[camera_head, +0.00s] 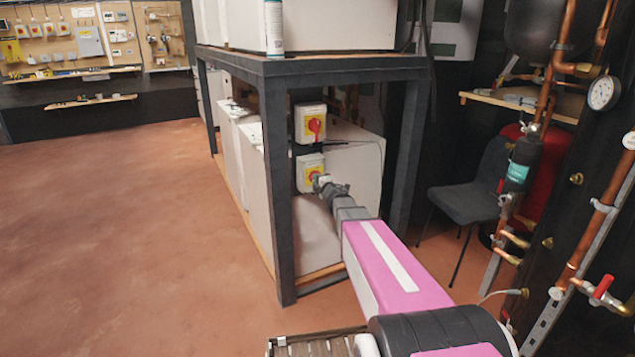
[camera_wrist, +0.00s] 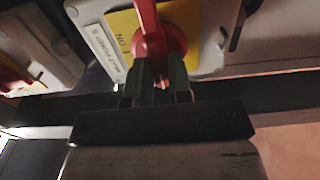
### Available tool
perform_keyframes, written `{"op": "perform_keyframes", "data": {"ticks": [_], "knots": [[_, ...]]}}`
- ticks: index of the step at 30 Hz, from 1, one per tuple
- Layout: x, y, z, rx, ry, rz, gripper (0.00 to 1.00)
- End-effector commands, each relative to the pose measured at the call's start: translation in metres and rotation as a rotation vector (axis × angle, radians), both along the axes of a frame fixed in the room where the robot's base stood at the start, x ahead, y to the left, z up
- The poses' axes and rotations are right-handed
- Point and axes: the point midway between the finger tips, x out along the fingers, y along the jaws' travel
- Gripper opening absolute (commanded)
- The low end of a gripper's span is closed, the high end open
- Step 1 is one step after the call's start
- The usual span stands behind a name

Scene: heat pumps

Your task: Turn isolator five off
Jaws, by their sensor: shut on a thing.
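Two grey isolator boxes with yellow plates and red knobs are mounted one above the other under the dark metal frame in the head view. My gripper (camera_head: 321,182) is at the lower isolator (camera_head: 308,165). In the wrist view this isolator (camera_wrist: 97,27) carries a white label, tilted and hard to read, and the word ON on its yellow plate. My gripper's fingers (camera_wrist: 160,72) are closed on its red knob (camera_wrist: 165,42), whose handle points toward the top of the picture. The fingers hide part of the knob.
The upper isolator (camera_head: 309,115) is close above my gripper; another isolator (camera_wrist: 45,45) shows at left in the wrist view. A dark frame leg (camera_head: 279,200) stands left of my arm. A chair (camera_head: 470,190) and copper pipes (camera_head: 590,230) are at right. The floor at left is clear.

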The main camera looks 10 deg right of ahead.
Motion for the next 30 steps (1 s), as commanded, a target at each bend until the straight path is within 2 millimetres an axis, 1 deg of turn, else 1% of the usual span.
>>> {"op": "perform_keyframes", "data": {"ticks": [6,7,9,17,22,26,30], "knots": [[-0.001,0.000,-0.001,-0.009,0.000,0.001,0.00],[-0.001,0.000,-0.001,-0.009,0.000,0.001,0.26],[-0.001,0.000,-0.001,-0.008,0.001,0.001,0.45],[-0.001,0.000,-0.001,-0.004,0.000,0.001,0.45],[-0.007,-0.002,0.000,-0.003,0.000,0.000,0.45],[-0.020,-0.006,0.000,-0.003,0.000,0.000,0.45],[-0.043,-0.012,0.001,-0.003,0.000,0.000,0.45]]}}
